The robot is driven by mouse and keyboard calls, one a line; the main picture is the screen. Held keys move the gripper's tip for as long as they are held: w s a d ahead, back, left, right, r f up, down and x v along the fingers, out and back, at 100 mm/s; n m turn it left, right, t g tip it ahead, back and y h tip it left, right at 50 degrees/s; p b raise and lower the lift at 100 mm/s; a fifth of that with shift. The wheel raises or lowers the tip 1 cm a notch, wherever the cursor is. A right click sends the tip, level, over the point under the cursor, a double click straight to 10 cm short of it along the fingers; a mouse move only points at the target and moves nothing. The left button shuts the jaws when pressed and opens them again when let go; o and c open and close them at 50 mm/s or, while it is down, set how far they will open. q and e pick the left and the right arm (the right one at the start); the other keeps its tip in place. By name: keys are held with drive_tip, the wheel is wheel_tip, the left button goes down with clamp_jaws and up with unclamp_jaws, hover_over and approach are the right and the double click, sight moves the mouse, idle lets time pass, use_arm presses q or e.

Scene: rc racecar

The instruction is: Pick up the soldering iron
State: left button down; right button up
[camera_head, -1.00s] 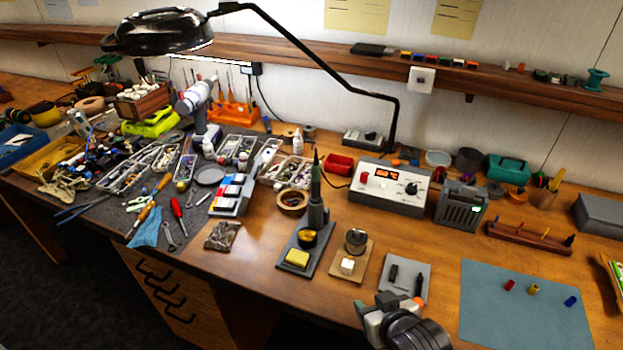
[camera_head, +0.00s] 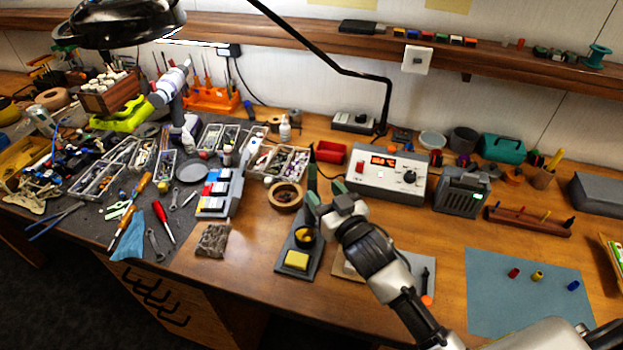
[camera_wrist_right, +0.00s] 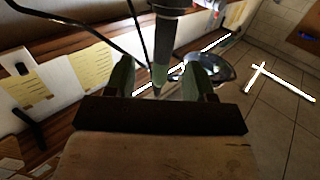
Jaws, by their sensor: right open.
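The soldering iron (camera_wrist_right: 160,70) shows in the right wrist view, between the two green fingers of my right gripper (camera_wrist_right: 158,78), with a gap to each finger. In the head view my right gripper (camera_head: 318,203) is open at the iron's stand (camera_head: 283,262), beside its upper part. There the iron is largely covered by the fingers and hard to tell from them. The stand has a dark base with a yellow sponge (camera_head: 296,260) at its front. My left gripper is not in view.
The soldering station (camera_head: 385,170) with a red display stands behind my right arm. A blue mat (camera_head: 520,300) lies at the right. The lamp arm (camera_head: 330,60) crosses above.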

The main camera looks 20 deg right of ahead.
sight(315, 184)
drive_tip(key=shift+w+a, duration=0.2)
drive_tip(key=shift+w, duration=0.75)
drive_tip(key=w+p, duration=0.1)
drive_tip(key=w, duration=0.1)
drive_tip(key=w+a+p, duration=0.1)
drive_tip(key=w, duration=0.1)
drive_tip(key=shift+w+a+r, duration=0.15)
drive_tip(key=shift+w, duration=0.4)
drive_tip(key=shift+s, duration=0.1)
drive_tip(key=shift+c, duration=1.3)
drive_tip(key=c, duration=0.7)
